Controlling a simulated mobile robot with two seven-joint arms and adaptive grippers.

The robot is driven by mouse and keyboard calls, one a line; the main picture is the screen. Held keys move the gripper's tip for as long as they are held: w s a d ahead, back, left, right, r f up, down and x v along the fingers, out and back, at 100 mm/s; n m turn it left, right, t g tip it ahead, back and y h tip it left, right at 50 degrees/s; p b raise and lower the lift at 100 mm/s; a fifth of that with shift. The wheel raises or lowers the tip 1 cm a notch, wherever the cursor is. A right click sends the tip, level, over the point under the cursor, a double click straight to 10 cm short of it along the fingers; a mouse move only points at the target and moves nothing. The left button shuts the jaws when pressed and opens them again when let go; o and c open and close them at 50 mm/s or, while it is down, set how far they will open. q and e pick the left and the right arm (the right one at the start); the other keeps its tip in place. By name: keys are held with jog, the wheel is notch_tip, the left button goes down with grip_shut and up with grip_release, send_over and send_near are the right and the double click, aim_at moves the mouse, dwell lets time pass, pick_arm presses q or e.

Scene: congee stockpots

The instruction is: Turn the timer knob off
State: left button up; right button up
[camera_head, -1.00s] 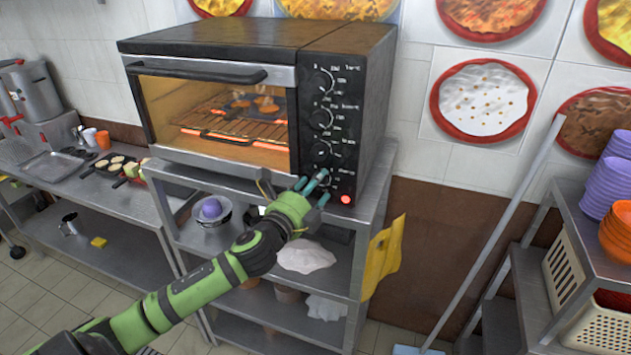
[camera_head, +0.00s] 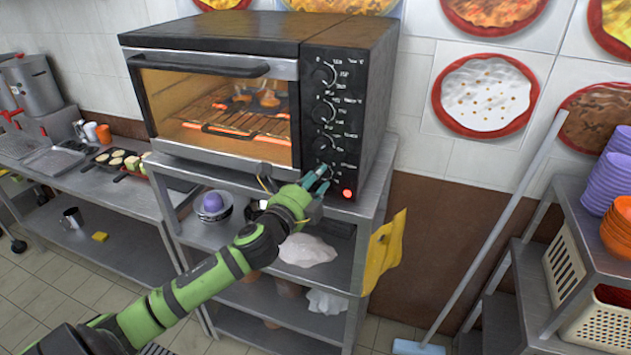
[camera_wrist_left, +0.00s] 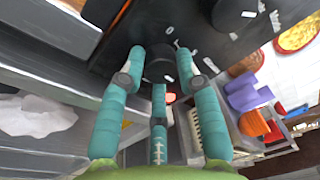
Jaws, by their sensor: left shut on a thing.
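The toaster oven (camera_head: 210,100) has a column of black knobs on its dark right-hand panel. My left gripper (camera_head: 318,178) is at the lowest position of that column, just left of a lit red lamp (camera_head: 347,193). Its teal fingers hide the timer knob there in the head view. In the left wrist view, the dark round timer knob (camera_wrist_left: 160,68) with a pale mark sits between the fingers of my left gripper (camera_wrist_left: 161,72), which are shut around it. The oven inside glows orange. My right gripper is not in view.
The oven stands on a metal shelf rack (camera_head: 365,225) with bowls and bags below. A broom (camera_head: 490,230) leans on the wall, and stacked bowls (camera_head: 612,180) stand at far right.

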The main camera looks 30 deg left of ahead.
pick_arm(q)
jog(key=n, duration=0.2)
jog(key=n+b, duration=0.1)
jog(key=n, duration=0.1)
jog(key=shift+d+f, duration=0.15)
jog(key=shift+f, duration=0.05)
jog(key=n, duration=0.3)
jog(key=n+b, duration=0.1)
jog(key=n, duration=0.2)
jog(key=shift+t+y, duration=0.3)
jog(key=shift+t, duration=0.1)
jog(key=n+y, duration=0.1)
jog(key=n, duration=0.5)
jog(key=shift+r, duration=0.1)
jog(key=shift+w+d+r+n+y, duration=0.1)
jog(key=shift+n+y, duration=0.25)
jog(key=shift+n, duration=1)
jog(key=shift+d+r+n+y, duration=0.1)
jog(key=shift+n+y, duration=0.25)
jog(key=shift+n, duration=1)
jog(key=shift+a, duration=0.1)
jog(key=o, duration=1.1)
jog(key=shift+o, duration=0.2)
jog(key=shift+f, duration=0.1)
